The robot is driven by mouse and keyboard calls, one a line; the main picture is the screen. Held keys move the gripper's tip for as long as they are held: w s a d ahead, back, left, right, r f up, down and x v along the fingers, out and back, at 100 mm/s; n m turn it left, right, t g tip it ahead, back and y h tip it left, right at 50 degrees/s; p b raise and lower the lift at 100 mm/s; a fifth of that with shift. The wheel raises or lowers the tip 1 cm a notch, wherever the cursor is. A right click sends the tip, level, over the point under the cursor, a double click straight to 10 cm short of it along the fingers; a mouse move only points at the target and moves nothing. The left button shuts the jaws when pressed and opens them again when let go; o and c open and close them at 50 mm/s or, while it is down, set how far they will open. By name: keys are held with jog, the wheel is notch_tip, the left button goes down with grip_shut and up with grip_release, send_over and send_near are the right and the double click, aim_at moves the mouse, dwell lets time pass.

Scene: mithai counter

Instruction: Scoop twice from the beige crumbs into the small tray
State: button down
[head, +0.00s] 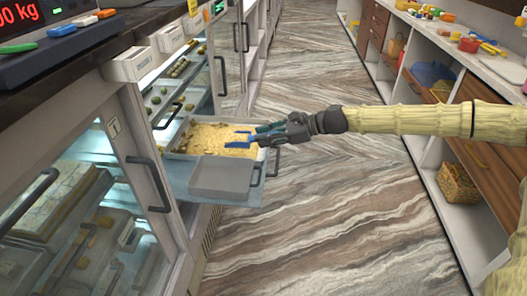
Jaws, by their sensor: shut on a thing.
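The beige crumbs (208,134) fill a shallow metal tray in a pulled-out drawer of the glass counter, left of centre. The small tray (222,176) is grey and looks empty; it sits just in front of the crumbs in the same drawer. My gripper (266,136) reaches in from the right over the right side of the crumbs. It is shut on a blue scoop (239,145), whose end lies over or in the crumbs; I cannot tell whether it touches them. Its bowl and any load are too small to make out.
A glass display counter (60,210) with dark handles stands on the left, with a scale (45,25) on top. Another tray of green sweets (170,92) lies behind. Shelves with a wicker basket (458,184) line the right. The marbled floor (320,215) between is clear.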

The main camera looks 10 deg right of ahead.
notch_tip(320, 180, down, 8)
jog(key=w+h, duration=0.1)
jog(key=shift+a+f+g+h, duration=0.15)
jog(key=shift+a+g+h, duration=0.15)
jog(key=shift+a+h, duration=0.1)
dwell(0.5)
jog(key=shift+p, duration=0.6)
jog(key=p, duration=0.3)
jog(key=shift+r+h, duration=0.35)
jog(key=shift+h, duration=0.05)
jog(key=shift+a+r+p, duration=0.2)
jog(key=shift+r+p, duration=0.05)
jog(key=shift+p, duration=0.9)
jog(key=shift+a+r+g+h+p, duration=0.1)
jog(key=shift+r+g+h+p, duration=0.3)
jog(key=shift+p, duration=0.75)
